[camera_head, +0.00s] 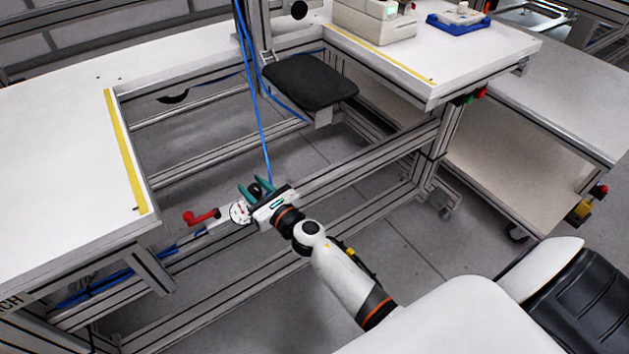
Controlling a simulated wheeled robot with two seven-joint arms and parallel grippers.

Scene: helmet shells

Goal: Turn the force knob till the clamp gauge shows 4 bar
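My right gripper (255,184) reaches in from the lower right, over the frame rail between the two white tables. Its two teal fingers stand apart, one on each side of a small round black knob (254,190). Whether they touch the knob is too small to tell. A round white gauge (239,212) sits just left of the gripper, partly beside its body. Its needle and reading are too small to make out. My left gripper is not in view.
A red lever (202,217) sticks out left of the gauge. Blue hoses (254,100) hang down close behind the gripper. A black padded seat (310,82) is above it. White tables stand to the left (60,170) and upper right (480,45).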

